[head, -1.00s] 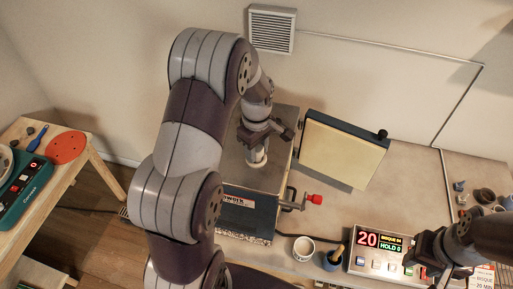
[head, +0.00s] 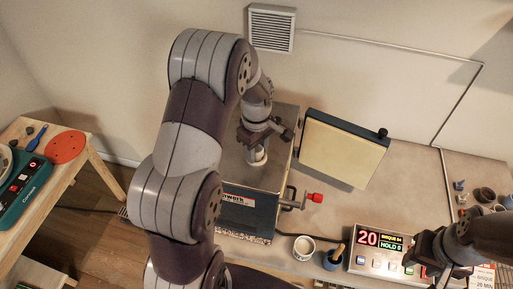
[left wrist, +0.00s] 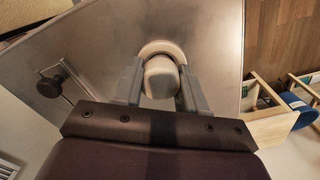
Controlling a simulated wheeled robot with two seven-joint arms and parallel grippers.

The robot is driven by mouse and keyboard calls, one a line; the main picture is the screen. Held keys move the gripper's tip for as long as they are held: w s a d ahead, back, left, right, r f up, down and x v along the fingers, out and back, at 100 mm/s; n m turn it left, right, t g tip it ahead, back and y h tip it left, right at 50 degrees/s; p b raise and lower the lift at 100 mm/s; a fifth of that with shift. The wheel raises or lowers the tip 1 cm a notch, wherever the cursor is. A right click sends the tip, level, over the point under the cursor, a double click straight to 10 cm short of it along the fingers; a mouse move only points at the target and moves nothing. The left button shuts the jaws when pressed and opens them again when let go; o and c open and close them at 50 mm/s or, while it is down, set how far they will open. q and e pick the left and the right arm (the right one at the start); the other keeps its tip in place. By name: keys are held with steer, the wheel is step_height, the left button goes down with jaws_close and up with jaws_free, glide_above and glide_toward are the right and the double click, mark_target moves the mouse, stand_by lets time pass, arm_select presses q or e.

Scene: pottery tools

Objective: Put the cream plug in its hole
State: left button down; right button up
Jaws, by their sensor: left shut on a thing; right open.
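The cream plug (head: 257,157) is in my left gripper (head: 258,142), at the top of the blue and grey kiln (head: 249,215). In the left wrist view, the plug (left wrist: 160,80) sits between the two grey fingers, which are shut on it. A pale curved rim (left wrist: 162,47) shows around the plug's far side. I cannot tell whether this is the hole's collar or part of the plug. The hole itself is hidden, and how deep the plug sits cannot be told. My right gripper (head: 424,250) is open and empty above the control box.
The kiln's open cream-faced door or panel (head: 340,150) stands to its right, near a red-knobbed handle (head: 314,197). Bare bench lies right of the panel.

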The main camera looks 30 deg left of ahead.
arm_select(q)
steer(key=shift+f, duration=0.15)
steer(key=shift+r+p, duration=0.3)
steer(key=shift+r, duration=0.6)
steer(key=shift+s+f+b, duration=0.1)
steer(key=shift+f+b, duration=0.45)
steer(key=shift+f, duration=0.3)
stand_by(0.5)
steer(key=shift+r, duration=0.15)
steer(key=shift+r+p, duration=0.6)
steer(key=shift+r, duration=0.1)
steer(key=shift+f+b, duration=0.6)
steer(key=shift+f, duration=0.25)
stand_by(0.4)
